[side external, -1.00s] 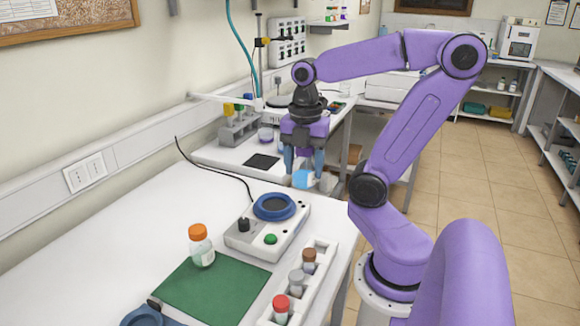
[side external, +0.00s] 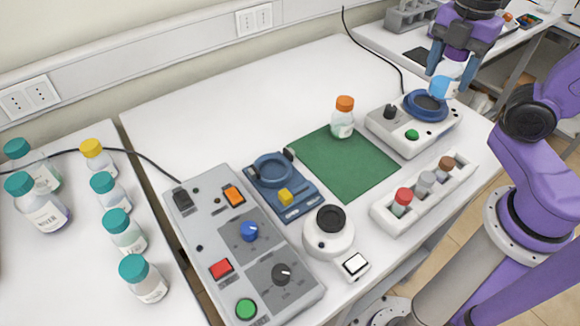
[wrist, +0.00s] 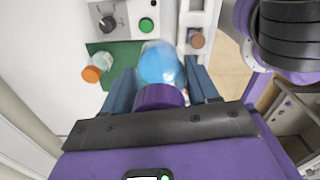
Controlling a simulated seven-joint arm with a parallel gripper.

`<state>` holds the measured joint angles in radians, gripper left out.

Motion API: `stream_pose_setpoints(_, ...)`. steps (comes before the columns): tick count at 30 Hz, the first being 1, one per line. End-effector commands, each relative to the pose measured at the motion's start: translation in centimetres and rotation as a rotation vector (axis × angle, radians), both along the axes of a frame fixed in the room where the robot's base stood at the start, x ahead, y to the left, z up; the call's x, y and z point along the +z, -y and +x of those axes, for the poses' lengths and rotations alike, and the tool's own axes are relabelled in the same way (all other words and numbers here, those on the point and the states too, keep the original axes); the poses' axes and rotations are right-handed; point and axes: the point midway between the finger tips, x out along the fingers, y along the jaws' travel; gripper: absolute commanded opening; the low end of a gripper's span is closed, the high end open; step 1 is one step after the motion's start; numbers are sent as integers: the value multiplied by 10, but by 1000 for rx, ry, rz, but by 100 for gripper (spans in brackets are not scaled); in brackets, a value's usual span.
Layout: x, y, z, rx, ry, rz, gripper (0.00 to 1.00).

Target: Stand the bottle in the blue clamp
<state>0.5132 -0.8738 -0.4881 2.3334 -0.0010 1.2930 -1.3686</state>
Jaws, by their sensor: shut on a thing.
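My gripper (side external: 449,76) is at the upper right in the side view, shut on a bottle (side external: 444,88). The bottle has a clear upper part and a light blue lower part, and hangs below the fingers near the round blue-rimmed plate. In the wrist view the bottle (wrist: 161,64) shows as a blurred light blue shape between the gripper's fingers (wrist: 160,80). The blue clamp (side external: 272,168) has an open ring and a yellow block on its base. It stands empty left of the green mat, well away from my gripper.
The grey device with the blue-rimmed plate (side external: 425,106) is close to the held bottle. An orange-capped bottle (side external: 342,122) stands on the green mat (side external: 350,165). A white vial rack (side external: 425,195), a round white device (side external: 328,232) and a control box (side external: 245,250) stand nearby.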

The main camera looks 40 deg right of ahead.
Motion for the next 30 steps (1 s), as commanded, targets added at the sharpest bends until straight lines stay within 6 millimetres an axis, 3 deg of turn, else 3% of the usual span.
stream_pose_setpoints(1,-3,-20,10,12,-5,-2,23)
stream_pose_setpoints(6,-14,-85,32,13,-5,-3,23)
stream_pose_setpoints(12,-30,-158,39,10,-3,-2,23)
stream_pose_setpoints(15,-36,-184,37,8,-2,-2,23)
stream_pose_setpoints(23,-46,-215,38,-1,0,0,23)
stream_pose_setpoints(30,-62,-235,68,-3,-2,-2,23)
